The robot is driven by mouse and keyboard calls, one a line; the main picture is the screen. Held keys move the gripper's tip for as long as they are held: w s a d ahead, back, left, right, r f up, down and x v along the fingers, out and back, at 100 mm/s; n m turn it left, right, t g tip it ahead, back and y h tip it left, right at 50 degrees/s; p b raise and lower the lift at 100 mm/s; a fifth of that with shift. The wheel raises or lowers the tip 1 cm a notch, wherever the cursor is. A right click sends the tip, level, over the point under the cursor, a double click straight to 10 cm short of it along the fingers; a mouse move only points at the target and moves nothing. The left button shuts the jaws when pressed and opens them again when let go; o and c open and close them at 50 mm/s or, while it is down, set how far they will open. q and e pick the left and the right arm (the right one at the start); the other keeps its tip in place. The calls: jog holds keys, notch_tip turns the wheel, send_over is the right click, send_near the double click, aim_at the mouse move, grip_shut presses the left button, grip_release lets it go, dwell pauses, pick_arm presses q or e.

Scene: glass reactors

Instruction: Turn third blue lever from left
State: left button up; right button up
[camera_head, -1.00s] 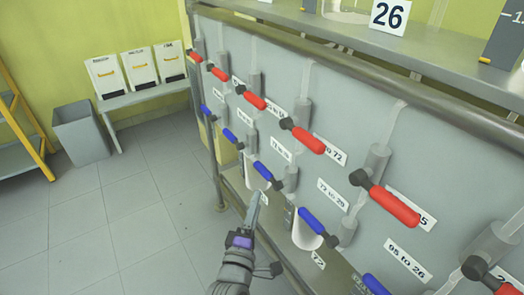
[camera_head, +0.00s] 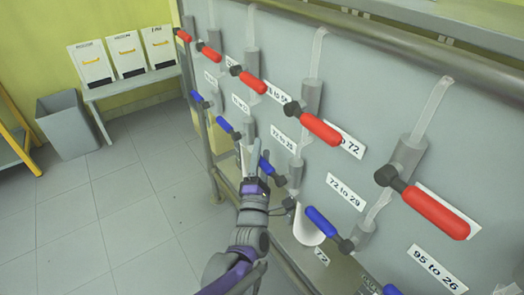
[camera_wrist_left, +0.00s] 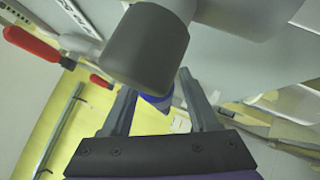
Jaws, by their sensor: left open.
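The third blue lever from the left (camera_head: 267,167) sits in the lower row on the grey panel, tilted, joined to a dark knob on a grey valve body. My left gripper (camera_head: 249,152) is open at its left, its fingers up close beside the handle. In the left wrist view, a blue handle end (camera_wrist_left: 158,101) shows between the two open fingers (camera_wrist_left: 157,84), partly hidden behind a dark grey cylinder (camera_wrist_left: 146,48). I cannot tell whether the fingers touch it. My right gripper is not in view.
Neighbouring blue levers are the second (camera_head: 229,127) and the fourth (camera_head: 322,222). A row of red levers (camera_head: 320,129) is above. A white container (camera_head: 307,229) stands low behind the fourth lever. A grey bin (camera_head: 67,125) is far left; the floor between is clear.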

pick_arm(q)
jog(key=shift+w+r, duration=0.15)
jog(key=shift+w, duration=0.4)
grip_shut()
dwell(1.1)
